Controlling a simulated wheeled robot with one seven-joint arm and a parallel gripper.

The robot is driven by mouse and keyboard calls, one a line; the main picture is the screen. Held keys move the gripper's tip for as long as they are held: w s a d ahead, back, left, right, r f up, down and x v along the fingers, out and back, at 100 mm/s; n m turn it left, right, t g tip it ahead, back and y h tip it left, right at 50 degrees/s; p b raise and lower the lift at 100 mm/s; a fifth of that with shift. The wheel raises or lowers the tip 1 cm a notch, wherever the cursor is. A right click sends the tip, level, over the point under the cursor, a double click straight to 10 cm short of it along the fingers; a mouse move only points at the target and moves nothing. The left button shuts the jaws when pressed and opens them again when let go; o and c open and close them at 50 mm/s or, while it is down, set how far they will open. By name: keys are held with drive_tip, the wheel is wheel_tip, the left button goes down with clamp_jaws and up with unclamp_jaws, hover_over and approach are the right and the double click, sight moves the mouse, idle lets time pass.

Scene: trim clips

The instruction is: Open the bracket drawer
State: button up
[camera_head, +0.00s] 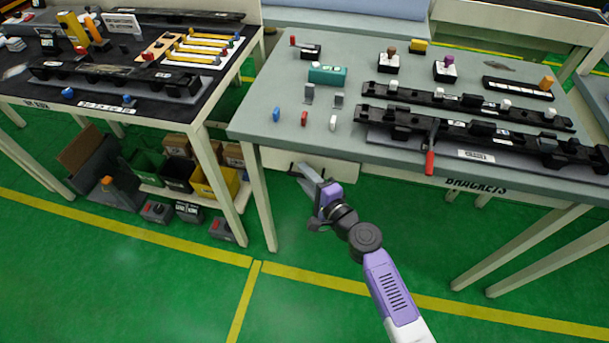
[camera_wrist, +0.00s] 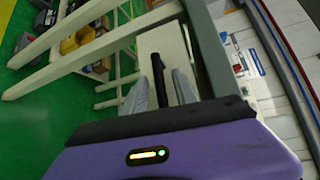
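The drawer front is a pale panel (camera_head: 346,173) under the left part of the grey workbench; it also shows in the wrist view (camera_wrist: 170,47). The drawer looks closed, though its edges are partly hidden by my arm. A dark bar handle (camera_wrist: 158,72) stands out from the panel. My gripper (camera_head: 305,180) is at the panel below the bench's front edge. In the wrist view its two grey fingers (camera_wrist: 162,88) are apart, one on each side of the handle. A narrow gap seems to show beside the bar; contact cannot be told.
The grey workbench (camera_head: 345,118) above carries dark trim rails, small clips, a teal block and a red-handled tool (camera_head: 430,163) overhanging its front edge. A BRACKETS label (camera_head: 476,186) is on the bench front. Bench legs stand nearby.

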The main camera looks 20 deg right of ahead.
drive_tip(key=shift+w, duration=0.3)
clamp_jaws()
idle(1.3)
